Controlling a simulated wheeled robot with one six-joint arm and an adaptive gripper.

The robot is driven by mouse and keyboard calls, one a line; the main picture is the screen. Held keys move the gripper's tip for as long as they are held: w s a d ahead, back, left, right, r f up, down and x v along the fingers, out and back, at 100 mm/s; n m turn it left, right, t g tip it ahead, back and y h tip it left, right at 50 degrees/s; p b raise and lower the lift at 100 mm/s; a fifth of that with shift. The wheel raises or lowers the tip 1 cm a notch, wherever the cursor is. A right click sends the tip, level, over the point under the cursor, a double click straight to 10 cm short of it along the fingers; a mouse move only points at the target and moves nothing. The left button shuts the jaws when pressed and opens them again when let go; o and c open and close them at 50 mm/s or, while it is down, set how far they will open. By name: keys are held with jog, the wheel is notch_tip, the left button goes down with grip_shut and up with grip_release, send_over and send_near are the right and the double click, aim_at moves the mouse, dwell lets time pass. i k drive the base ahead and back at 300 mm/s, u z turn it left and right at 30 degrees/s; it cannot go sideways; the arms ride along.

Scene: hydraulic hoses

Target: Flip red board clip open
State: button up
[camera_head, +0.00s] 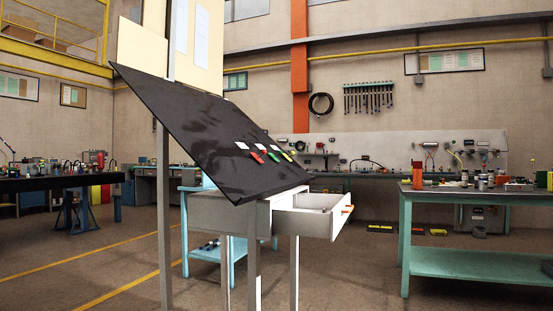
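A black slanted board (185,118) stands tilted on a grey frame at the centre left. A small row of coloured clips lies along its lower right part. A red clip (257,158) is the leftmost of the row, with other reddish, green and yellow clips close to its right. The clips are too small to tell whether the red one is open or shut. Small white labels (241,145) sit just above the clips. My gripper is not in view.
A drawer (306,222) with an orange handle stands open under the board, sticking out to the right. A teal-legged workbench (470,197) stands at the right. A dark table (50,184) stands at the left. The floor between is mostly clear.

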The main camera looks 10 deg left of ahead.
aim_at(257, 158)
jog(key=k, duration=0.65)
jog(key=u, duration=0.6)
jog(key=i, duration=0.5)
jog(key=u, duration=0.9)
jog(key=i, duration=0.65)
jog(key=z, duration=0.6)
jog(key=i, duration=0.8)
jog(key=z, duration=0.8)
